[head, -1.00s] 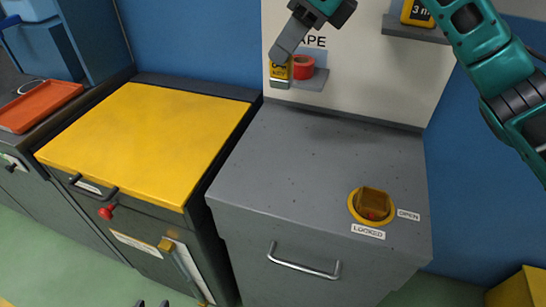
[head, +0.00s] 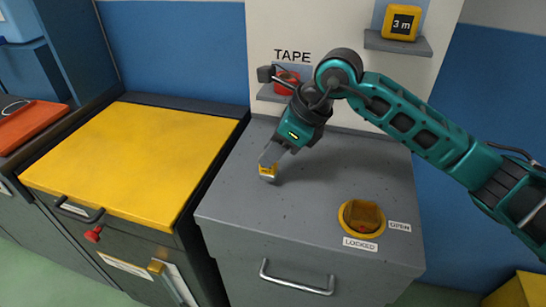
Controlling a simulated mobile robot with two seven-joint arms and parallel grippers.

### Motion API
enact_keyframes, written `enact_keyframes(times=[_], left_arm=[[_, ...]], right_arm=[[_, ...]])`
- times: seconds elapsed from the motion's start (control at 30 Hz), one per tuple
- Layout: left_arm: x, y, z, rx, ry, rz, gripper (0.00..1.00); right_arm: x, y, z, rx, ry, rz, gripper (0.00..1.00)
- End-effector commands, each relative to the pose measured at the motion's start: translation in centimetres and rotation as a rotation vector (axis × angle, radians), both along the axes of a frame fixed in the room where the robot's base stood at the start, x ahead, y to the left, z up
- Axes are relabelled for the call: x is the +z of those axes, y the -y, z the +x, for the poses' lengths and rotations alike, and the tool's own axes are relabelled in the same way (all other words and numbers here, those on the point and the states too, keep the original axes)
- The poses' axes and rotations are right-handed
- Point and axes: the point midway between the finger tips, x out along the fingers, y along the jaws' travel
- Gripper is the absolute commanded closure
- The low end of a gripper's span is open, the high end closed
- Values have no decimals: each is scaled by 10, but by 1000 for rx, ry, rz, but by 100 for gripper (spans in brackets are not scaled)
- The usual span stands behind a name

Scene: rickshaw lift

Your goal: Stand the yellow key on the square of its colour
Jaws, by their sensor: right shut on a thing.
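My right gripper (head: 268,166) points down over the grey cabinet top (head: 320,190), near its middle left. I cannot make out a key shape or a yellow square. My left gripper is not in view.
A shelf marked TAPE holds a red roll (head: 286,82), partly behind my right arm. A yellow 3 m tape measure (head: 400,23) stands on a higher shelf (head: 405,43). A yellow-topped cabinet (head: 130,155) with a clear top stands left. An orange tray (head: 22,128) lies farther left.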

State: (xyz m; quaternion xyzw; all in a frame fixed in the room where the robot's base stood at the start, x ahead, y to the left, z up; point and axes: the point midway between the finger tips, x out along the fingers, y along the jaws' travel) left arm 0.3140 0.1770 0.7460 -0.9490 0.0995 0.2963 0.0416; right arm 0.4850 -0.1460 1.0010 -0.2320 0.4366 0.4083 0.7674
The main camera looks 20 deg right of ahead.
Motion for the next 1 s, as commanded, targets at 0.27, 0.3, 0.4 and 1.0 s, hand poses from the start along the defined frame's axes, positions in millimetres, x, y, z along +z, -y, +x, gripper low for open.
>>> enact_keyframes(times=[0.27, 0.3, 0.4, 1.0], left_arm=[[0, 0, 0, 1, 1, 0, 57], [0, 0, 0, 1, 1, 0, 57], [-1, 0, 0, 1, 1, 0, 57], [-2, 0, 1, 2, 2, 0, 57]], right_arm=[[-22, 0, 0, 1, 1, 1, 100], [-22, 0, 0, 0, 1, 1, 100], [-23, 0, 0, 0, 1, 1, 100], [-25, 0, 0, -1, 0, 0, 46]])
